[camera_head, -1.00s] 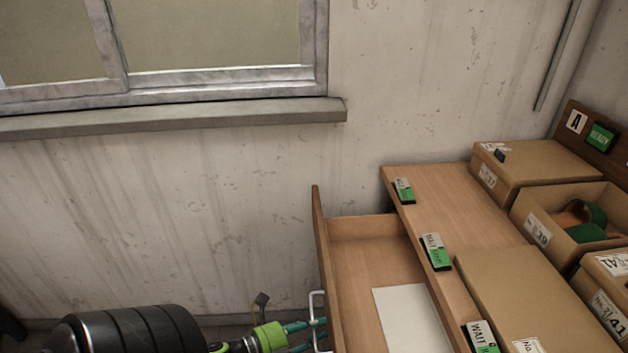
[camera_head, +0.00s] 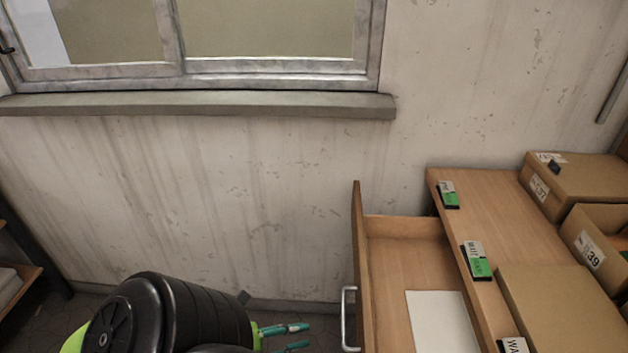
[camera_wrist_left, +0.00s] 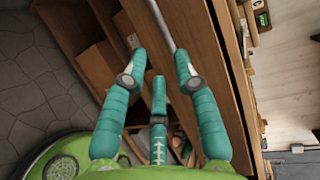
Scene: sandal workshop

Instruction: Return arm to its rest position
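My left gripper (camera_head: 296,337) has teal fingers and sits low in the head view, left of the open drawer (camera_head: 388,259). A visible gap separates its fingertips from the drawer's metal handle (camera_head: 345,318). In the left wrist view, the fingers (camera_wrist_left: 158,54) are spread apart with nothing between them. The handle bar (camera_wrist_left: 160,22) shows beyond the fingertips there. My black left arm covers part of the floor in the head view. My right gripper is not in view.
A white sheet (camera_head: 441,322) lies in the drawer. Cardboard boxes (camera_head: 571,184) and green-and-white tags (camera_head: 477,261) stand on the wooden bench (camera_head: 492,207) at right. A shelf (camera_head: 20,285) stands at the left edge. Wall and windowsill (camera_head: 200,105) are behind.

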